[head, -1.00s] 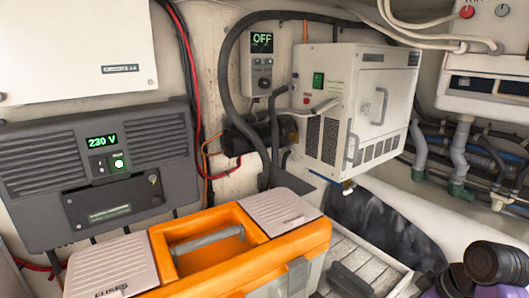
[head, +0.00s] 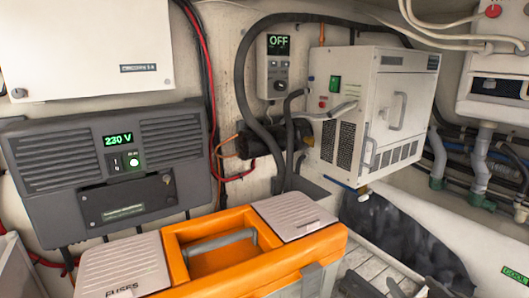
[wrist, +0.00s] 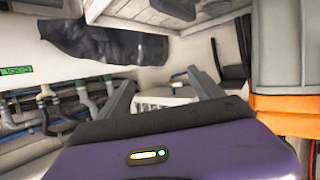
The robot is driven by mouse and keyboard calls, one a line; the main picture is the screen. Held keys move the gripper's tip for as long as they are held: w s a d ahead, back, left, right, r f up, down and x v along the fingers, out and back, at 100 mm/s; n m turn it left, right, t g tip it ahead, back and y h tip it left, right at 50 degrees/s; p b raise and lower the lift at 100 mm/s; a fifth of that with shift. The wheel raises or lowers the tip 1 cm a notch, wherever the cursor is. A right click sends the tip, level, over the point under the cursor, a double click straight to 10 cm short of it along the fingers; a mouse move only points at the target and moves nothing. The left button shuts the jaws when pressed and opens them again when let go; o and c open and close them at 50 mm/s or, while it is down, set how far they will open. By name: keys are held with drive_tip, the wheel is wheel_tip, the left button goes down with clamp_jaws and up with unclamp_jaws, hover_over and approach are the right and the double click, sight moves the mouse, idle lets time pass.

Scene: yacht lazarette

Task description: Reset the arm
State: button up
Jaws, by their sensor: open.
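My gripper (wrist: 160,78) shows in the wrist view, its two grey fingers spread apart with nothing between them. Its purple housing fills the bottom of that view. Past the fingers is a white vented unit (wrist: 165,101), not touched by them. The gripper does not show clearly in the head view, so its place there cannot be told.
An orange toolbox (head: 262,241) stands front centre in the head view; its orange side shows at right in the wrist view (wrist: 285,124). Behind are a grey 230 V unit (head: 100,165), a white vented cabinet (head: 375,115) and an OFF panel (head: 277,68). A dark cloth (head: 395,235) hangs at right.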

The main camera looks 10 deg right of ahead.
drive_tip(key=s+a+f+n+y+b, duration=0.1)
drive_tip(key=s+a+f+b, duration=0.1)
drive_tip(key=s+a, duration=0.6)
drive_tip(key=s+a+f+n+t+y+b, duration=0.1)
drive_tip(key=s+a+f, duration=0.3)
drive_tip(key=s+a, duration=0.4)
drive_tip(key=s+a+f+n+y+b, duration=0.1)
drive_tip(key=s+a, duration=0.7)
drive_tip(key=s, duration=1)
drive_tip(key=shift+s+f+y+b, duration=0.25)
drive_tip(key=shift+f+y+b, duration=0.55)
drive_tip(key=shift+f+b, duration=0.2)
